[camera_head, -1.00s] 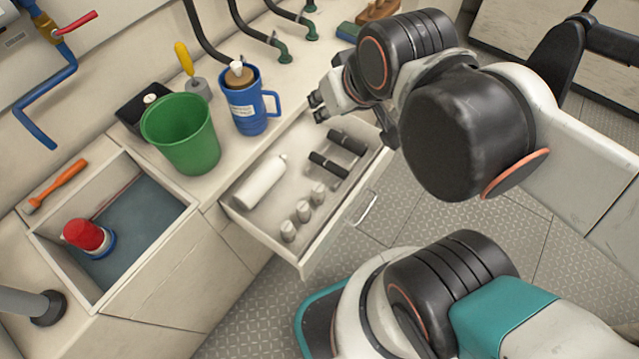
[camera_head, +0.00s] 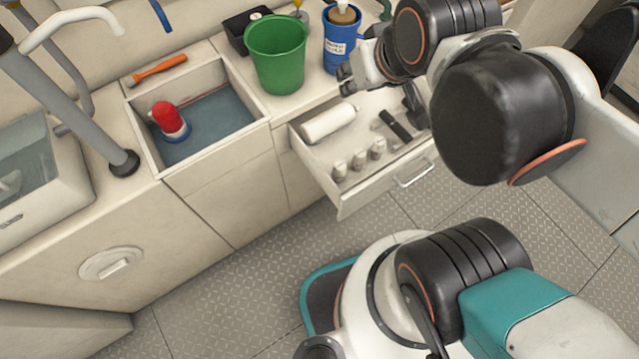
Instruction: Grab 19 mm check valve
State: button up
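An open drawer (camera_head: 345,204) holds a row of small grey cylindrical fittings (camera_head: 358,161), a white cylinder (camera_head: 328,123) and a dark rod-like piece (camera_head: 395,126). No size marking is readable, so I cannot tell which piece is the 19 mm check valve. My gripper (camera_head: 346,80) is above the back of the drawer, near the blue jug, and apart from the small fittings. Its dark fingertips point left and no object shows between them. They are too small to tell how far apart they are. My arm hides the drawer's back right part.
A green bucket (camera_head: 277,58) and a blue jug (camera_head: 339,50) stand on the counter behind the drawer. A sink (camera_head: 141,130) with a red-topped item (camera_head: 167,117) is to the left. An orange-handled tool (camera_head: 158,70) lies behind it.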

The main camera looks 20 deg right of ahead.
aim_at(338, 170)
jog(key=l+u, duration=0.25)
jog(key=u, duration=0.15)
jog(key=l+u, duration=0.4)
jog(key=k+l+u, duration=0.1)
jog(key=l, duration=0.3)
jog(key=k+l, duration=0.1)
jog(key=l, duration=0.3)
jog(key=k+l+u, duration=0.15)
jog(key=l, duration=0.2)
jog(key=k+l, duration=0.1)
jog(key=l, duration=0.3)
jog(key=k+l+u, duration=0.15)
jog(key=l, duration=0.2)
jog(key=k+l, duration=0.1)
jog(key=l, duration=0.3)
jog(key=k+l, duration=0.15)
jog(key=l, duration=0.25)
jog(key=k+l, duration=0.15)
jog(key=l, duration=0.2)
jog(key=i+u, duration=0.05)
